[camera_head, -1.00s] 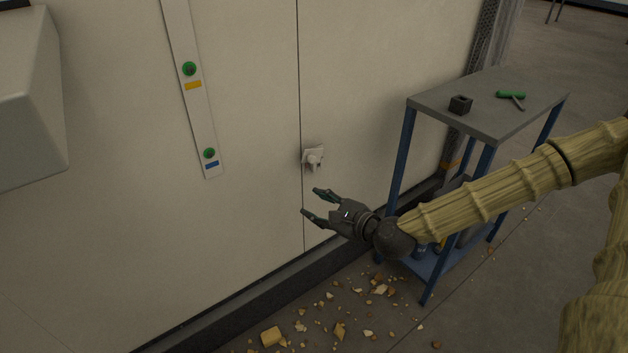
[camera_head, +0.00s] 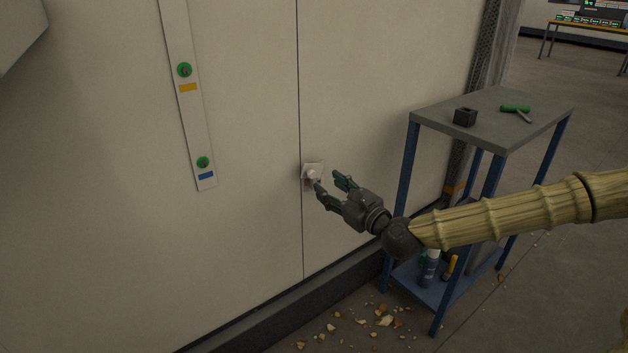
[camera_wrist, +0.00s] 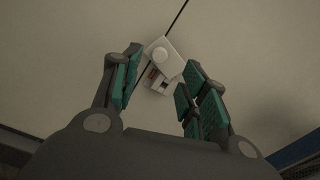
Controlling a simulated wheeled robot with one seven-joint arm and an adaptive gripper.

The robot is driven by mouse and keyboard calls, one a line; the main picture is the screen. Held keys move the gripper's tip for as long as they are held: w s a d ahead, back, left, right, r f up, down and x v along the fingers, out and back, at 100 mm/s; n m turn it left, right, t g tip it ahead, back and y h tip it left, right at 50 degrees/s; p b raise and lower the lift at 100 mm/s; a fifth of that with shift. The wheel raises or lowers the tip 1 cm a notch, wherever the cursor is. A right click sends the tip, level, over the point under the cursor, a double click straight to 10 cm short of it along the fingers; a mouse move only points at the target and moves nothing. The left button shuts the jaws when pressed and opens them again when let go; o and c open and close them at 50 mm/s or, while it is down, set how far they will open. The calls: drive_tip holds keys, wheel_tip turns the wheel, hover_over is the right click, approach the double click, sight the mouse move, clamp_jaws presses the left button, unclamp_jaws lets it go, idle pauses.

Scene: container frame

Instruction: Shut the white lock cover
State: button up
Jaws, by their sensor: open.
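The white lock cover (camera_head: 312,171) is a small white piece on the pale wall, beside a vertical seam. In the wrist view the lock cover (camera_wrist: 165,58) has a round knob, and a small reddish and dark part shows just below it. My gripper (camera_head: 328,185) is open and empty, just right of and below the lock cover in the head view. In the wrist view the lock cover lies between and beyond the fingertips of my gripper (camera_wrist: 162,72). I cannot tell whether a finger touches it.
A blue-legged cart (camera_head: 440,118) stands at the right with a dark block (camera_head: 465,116) and a green-handled tool (camera_head: 516,109) on top. A white strip (camera_head: 193,120) with green buttons is on the wall at left. Yellowish debris (camera_head: 384,321) lies on the floor.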

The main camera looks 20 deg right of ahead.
sight(313, 176)
drive_tip(key=shift+b+x, duration=0.8)
drive_tip(key=shift+x, duration=2.65)
